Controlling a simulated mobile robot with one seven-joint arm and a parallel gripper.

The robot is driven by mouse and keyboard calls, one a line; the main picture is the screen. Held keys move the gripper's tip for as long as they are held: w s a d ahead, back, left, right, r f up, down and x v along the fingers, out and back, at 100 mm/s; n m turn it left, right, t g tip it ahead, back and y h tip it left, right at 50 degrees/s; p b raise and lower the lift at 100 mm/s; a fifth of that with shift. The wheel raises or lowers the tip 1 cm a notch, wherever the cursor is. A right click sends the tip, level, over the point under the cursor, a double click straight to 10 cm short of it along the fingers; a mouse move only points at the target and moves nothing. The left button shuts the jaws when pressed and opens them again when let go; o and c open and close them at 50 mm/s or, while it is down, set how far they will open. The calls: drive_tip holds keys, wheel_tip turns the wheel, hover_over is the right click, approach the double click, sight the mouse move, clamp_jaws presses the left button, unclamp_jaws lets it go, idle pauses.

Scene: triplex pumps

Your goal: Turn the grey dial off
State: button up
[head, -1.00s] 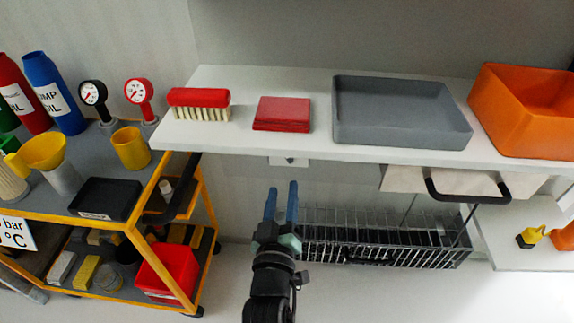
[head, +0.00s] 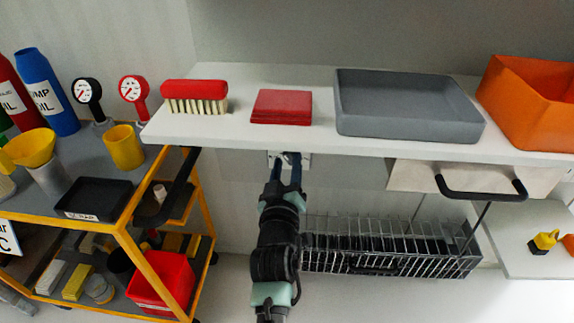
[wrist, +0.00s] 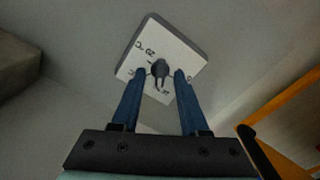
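The grey dial (wrist: 159,69) is a small dark-grey knob on a square white plate with printed marks, seen in the wrist view. The plate tilts in that picture. In the head view, the plate (head: 305,157) shows on the wall just under the white shelf, mostly hidden behind my fingers. My gripper (wrist: 161,74) is open, with its two blue fingers pointing at the plate. In the wrist view the knob appears between the fingertips, with a gap on each side. I see no contact, and depth is hard to judge. My gripper (head: 286,158) is below the shelf's front edge.
The white shelf (head: 240,128) overhangs my gripper and holds a red brush, a red block, a grey tray and an orange bin. A wire rack (head: 390,262) stands close to the right of my arm. A yellow-framed cart (head: 135,235) stands to the left.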

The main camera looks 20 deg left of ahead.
clamp_jaws()
drive_tip(key=shift+n+p, duration=0.3)
drive_tip(key=shift+n, duration=0.1)
drive_tip(key=n+p, duration=0.1)
drive_tip(key=n, duration=0.2)
drive_tip(key=shift+p, duration=0.3)
drive_tip(key=n+p, duration=0.1)
drive_tip(key=n, duration=0.4)
drive_tip(key=shift+f, duration=0.1)
drive_tip(key=n+p, duration=0.1)
drive_tip(key=n, duration=0.8)
drive_tip(key=shift+f+n+p, duration=0.1)
drive_tip(key=shift+n+p, duration=0.3)
drive_tip(key=shift+o, duration=0.4)
unclamp_jaws()
